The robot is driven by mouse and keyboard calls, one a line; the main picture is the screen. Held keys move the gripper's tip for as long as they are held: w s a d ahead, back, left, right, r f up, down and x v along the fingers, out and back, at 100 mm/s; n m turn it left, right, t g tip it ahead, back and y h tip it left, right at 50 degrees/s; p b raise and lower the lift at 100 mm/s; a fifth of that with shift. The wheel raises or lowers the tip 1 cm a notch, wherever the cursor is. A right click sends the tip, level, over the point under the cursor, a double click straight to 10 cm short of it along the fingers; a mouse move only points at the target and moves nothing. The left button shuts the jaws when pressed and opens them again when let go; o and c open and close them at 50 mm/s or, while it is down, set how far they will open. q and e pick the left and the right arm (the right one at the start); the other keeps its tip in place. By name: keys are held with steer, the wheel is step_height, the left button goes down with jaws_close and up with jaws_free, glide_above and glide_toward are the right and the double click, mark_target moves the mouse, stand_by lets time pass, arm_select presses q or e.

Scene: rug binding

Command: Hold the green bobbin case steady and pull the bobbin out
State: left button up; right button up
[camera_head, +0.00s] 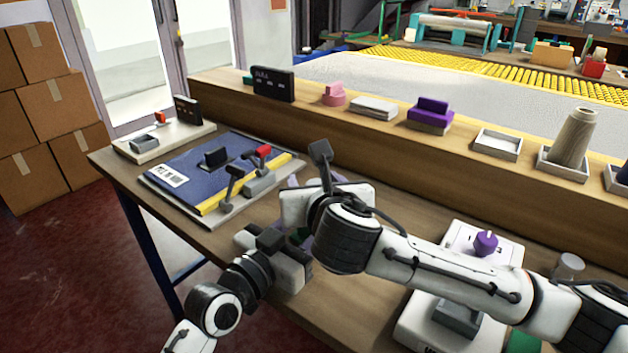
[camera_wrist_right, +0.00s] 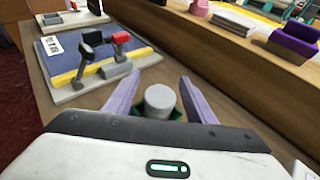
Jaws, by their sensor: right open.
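The bobbin (camera_wrist_right: 160,99), a pale grey cylinder, stands between the two lavender fingers of my right gripper (camera_wrist_right: 158,82) in the right wrist view. The fingers are apart, with a gap on each side of it. Part of the green bobbin case (camera_wrist_right: 176,115) shows below the bobbin; my gripper body hides the rest.
A blue mat with a yellow strip (camera_head: 205,190) and small clamps lies to the left. A raised wooden ledge (camera_head: 385,140) with blocks and trays runs behind. A white device with a purple knob (camera_head: 486,242) stands to the right. A grey cone (camera_head: 573,138) stands on the ledge.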

steer(key=shift+w+f, duration=0.1)
steer(key=shift+w, duration=0.25)
steer(key=c, duration=1.2)
steer(key=shift+o, duration=0.2)
steer(key=shift+r, duration=4.25)
arm_select(q)
steer(key=o, duration=1.3)
